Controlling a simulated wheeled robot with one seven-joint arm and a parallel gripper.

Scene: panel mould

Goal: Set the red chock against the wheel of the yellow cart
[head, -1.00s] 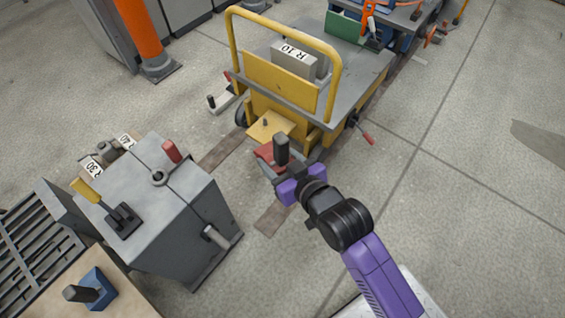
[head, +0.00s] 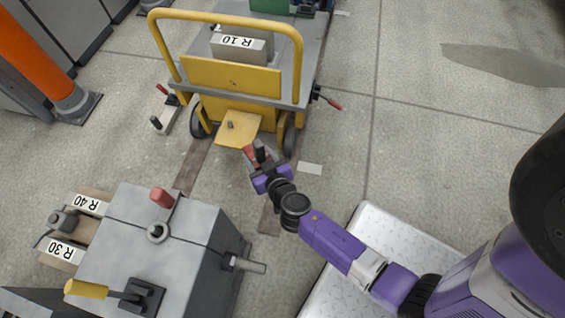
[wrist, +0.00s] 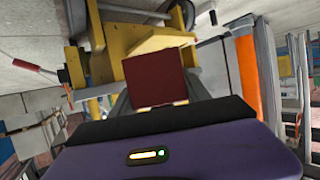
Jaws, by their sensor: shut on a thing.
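The yellow cart (head: 232,78) stands ahead, with a dark wheel at its near left (head: 198,122) and another wheel (head: 290,136) at its near right. My gripper (head: 262,168) is low in front of the cart, shut on the red chock (head: 250,153). The chock is partly hidden by the gripper and a dark upright piece. It lies near the yellow hitch plate (head: 238,128), left of the right wheel and apart from it in the picture. In the wrist view the chock (wrist: 155,78) shows as a dark red block between the fingers, with the cart (wrist: 108,55) behind it.
A grey cabinet (head: 150,232) with levers and a side knob stands at the lower left. An orange post (head: 38,62) is at the far left. Dark rail strips (head: 198,160) run along the floor. Floor right of the cart is clear.

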